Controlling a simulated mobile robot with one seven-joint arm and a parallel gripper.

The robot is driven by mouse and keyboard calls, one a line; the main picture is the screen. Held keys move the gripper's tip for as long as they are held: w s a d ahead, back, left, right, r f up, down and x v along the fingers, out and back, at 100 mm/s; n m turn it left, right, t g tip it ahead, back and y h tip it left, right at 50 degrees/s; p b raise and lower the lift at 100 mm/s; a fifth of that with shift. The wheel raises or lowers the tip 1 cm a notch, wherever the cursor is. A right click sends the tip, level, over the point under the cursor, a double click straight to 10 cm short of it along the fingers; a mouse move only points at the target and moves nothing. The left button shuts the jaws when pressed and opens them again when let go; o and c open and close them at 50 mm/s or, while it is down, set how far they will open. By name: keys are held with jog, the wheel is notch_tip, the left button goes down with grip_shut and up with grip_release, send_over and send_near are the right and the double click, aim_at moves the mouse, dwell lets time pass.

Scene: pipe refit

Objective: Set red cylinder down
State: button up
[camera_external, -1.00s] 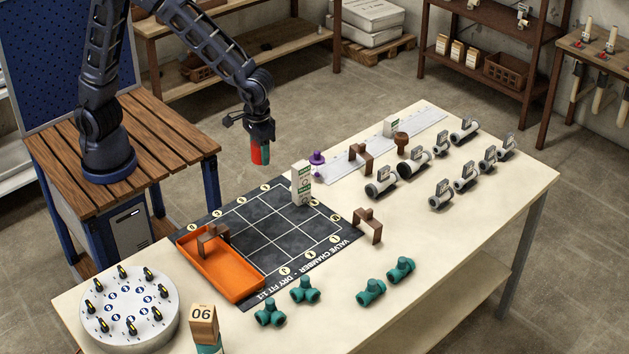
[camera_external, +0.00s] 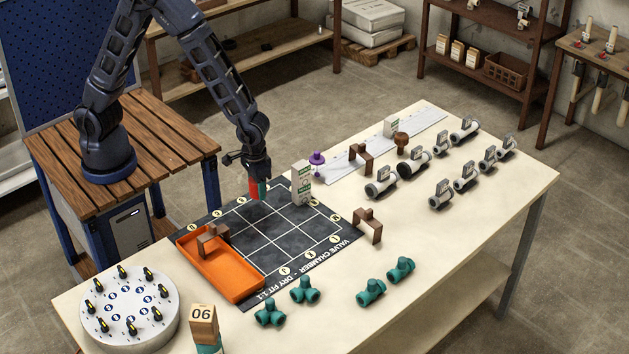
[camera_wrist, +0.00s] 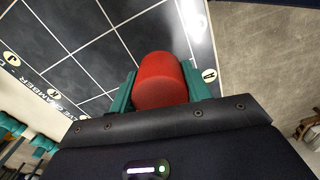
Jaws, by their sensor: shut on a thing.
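The red cylinder (camera_wrist: 161,80) is between the two green fingers of my gripper (camera_wrist: 160,88) in the wrist view. In the external view my gripper (camera_external: 259,190) is over the back left part of the dark grid mat (camera_external: 262,240), with a sliver of the red cylinder (camera_external: 254,187) showing beside a green finger. The gripper is shut on the cylinder. I cannot tell whether the cylinder's lower end touches the mat.
A pale upright block (camera_external: 301,184) stands on the mat just right of my gripper. An orange tray (camera_external: 222,270) and a brown bracket (camera_external: 212,240) are at the mat's left. A purple knob (camera_external: 317,163) is behind the block. The mat's middle squares are clear.

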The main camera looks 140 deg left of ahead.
aim_at(259, 208)
jog(key=shift+f, duration=2.6)
jog(key=shift+f, duration=0.15)
jog(key=o, duration=1.4)
notch_tip(259, 208, up, 12)
jog(key=shift+r, duration=0.25)
